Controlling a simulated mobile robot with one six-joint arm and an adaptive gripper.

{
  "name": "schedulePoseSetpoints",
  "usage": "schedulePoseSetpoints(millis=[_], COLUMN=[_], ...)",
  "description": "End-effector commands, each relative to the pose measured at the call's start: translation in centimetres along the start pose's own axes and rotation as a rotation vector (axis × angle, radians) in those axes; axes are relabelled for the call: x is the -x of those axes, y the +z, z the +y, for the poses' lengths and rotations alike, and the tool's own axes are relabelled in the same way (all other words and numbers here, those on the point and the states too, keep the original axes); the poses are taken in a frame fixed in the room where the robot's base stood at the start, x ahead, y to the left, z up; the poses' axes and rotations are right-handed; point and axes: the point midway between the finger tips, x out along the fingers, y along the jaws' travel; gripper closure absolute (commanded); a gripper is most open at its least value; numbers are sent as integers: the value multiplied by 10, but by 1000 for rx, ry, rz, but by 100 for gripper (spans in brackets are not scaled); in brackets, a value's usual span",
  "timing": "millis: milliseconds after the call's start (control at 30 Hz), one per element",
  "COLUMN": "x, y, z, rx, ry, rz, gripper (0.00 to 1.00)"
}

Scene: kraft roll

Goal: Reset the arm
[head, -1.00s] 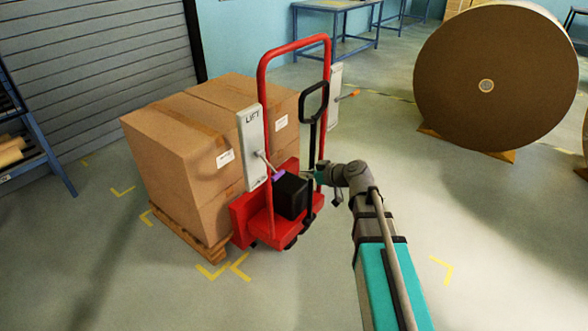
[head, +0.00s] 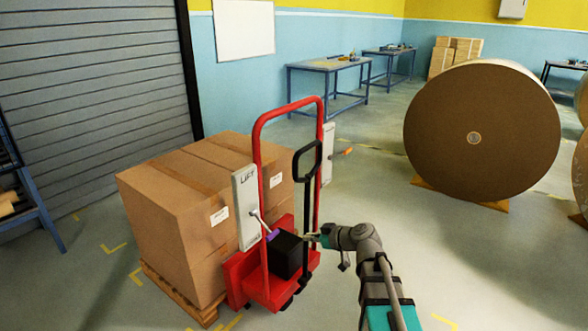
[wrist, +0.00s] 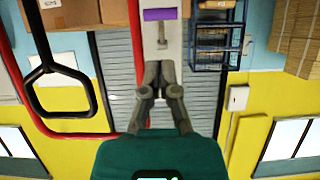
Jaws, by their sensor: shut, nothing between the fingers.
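My arm reaches in from the lower right in the head view. My gripper (head: 308,237) is beside the black handle bar of the red pallet jack (head: 259,150), small and partly hard to make out. In the wrist view my gripper (wrist: 160,66) has its fingers together with nothing between them. A grey lever with a purple grip (head: 272,235) comes off the white LIFT panel (head: 246,205). The purple grip (wrist: 160,14) also shows in the wrist view, just beyond the fingertips with a small visible gap.
The jack's black loop handle (head: 307,160) and red frame stand close to my gripper. Cardboard boxes (head: 185,190) sit on a wooden pallet (head: 175,292) behind it. A large kraft roll (head: 480,130) stands at the right. The floor (head: 380,205) between jack and roll is clear.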

Motion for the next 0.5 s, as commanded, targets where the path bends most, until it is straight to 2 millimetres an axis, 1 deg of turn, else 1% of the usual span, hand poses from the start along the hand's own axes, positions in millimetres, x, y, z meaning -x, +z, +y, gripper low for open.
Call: schedulePoseSetpoints(millis=[133,267,367,500], x=[1,3,8,20], y=[9,27,46,77], z=[-7,-20,-31,-46], rx=[-34,-98,-172,-296], ry=[-14,-31,-35,-11], rz=[-48,-144,-249,-427], gripper=[100,100,100,100])
